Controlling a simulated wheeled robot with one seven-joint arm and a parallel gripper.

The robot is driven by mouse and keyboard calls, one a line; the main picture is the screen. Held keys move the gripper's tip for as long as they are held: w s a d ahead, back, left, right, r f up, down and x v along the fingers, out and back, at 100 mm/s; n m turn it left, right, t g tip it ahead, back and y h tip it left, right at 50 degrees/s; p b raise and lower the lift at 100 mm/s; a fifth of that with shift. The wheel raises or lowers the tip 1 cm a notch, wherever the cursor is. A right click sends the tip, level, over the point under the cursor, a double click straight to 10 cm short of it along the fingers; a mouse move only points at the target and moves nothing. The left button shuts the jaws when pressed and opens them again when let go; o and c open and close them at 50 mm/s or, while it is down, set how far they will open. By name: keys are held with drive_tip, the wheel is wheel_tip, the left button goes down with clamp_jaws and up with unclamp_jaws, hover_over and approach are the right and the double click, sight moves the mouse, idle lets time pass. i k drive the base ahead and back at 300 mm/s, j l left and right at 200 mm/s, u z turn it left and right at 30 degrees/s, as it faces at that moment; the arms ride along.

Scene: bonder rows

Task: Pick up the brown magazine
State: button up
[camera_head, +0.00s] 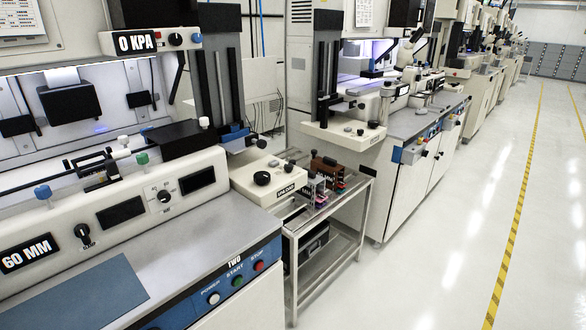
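A brown magazine (324,168) stands on top of the metal cart (352,205) in the middle of the view. It is small and dark reddish-brown. Lighter grey magazine-like pieces (313,189) stand just in front of it and hide part of its lower side. Small pink or red details show near their bases. My gripper is not in view, so its distance from the magazine cannot be told.
A cream unit (268,180) with black knobs borders the cart on the left. A large bonder machine (120,215) fills the left foreground, and another bench (420,160) stands beyond the cart. The white floor (440,270) to the right is clear, with a yellow-black striped line (519,215).

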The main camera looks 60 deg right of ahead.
sight(327, 167)
drive_tip(key=z, duration=1.55)
drive_tip(key=i+l, duration=1.25)
drive_tip(key=i, duration=0.2)
